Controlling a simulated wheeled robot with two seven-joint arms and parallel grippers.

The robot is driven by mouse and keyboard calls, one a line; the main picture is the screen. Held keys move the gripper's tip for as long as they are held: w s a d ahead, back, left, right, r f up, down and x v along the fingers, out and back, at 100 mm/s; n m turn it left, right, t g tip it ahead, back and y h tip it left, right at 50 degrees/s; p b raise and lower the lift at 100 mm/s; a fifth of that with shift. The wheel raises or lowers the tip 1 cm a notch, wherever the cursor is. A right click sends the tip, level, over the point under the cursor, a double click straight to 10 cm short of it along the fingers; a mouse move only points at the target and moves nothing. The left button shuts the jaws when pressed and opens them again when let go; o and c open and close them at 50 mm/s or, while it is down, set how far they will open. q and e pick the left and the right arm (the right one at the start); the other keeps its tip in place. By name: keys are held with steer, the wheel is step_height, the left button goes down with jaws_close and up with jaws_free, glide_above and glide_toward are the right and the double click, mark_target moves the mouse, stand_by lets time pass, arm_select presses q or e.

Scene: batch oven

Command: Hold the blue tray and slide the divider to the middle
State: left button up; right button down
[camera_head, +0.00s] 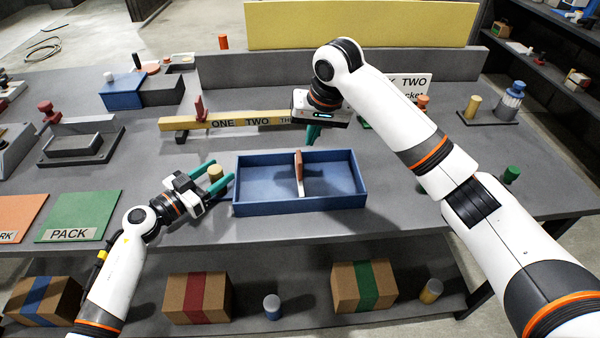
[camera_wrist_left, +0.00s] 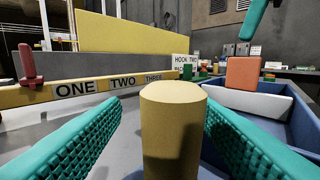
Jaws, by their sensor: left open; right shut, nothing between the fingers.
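The blue tray (camera_head: 350,203) is an open box in the middle of the table; its side wall also shows in the left wrist view (camera_wrist_left: 290,122). The divider (camera_head: 299,172), white with an orange-brown upper part, stands across the tray near its middle. Its orange part (camera_wrist_left: 243,72) also shows in the left wrist view. My left gripper (camera_head: 220,174) is open at the tray's left end, with a yellow cylinder (camera_wrist_left: 173,125) between its fingers, apparently untouched. My right gripper (camera_head: 311,138) is shut and empty, pointing down near the tray's far wall, beyond the divider.
A yellow bar marked ONE TWO THREE (camera_head: 235,124) lies behind the tray, with a red upright (camera_head: 200,108) at it. A green PACK mat (camera_head: 78,217) lies at the left. A green cylinder (camera_head: 511,175) stands at the right.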

arm_select(q)
steer(key=v, duration=1.2)
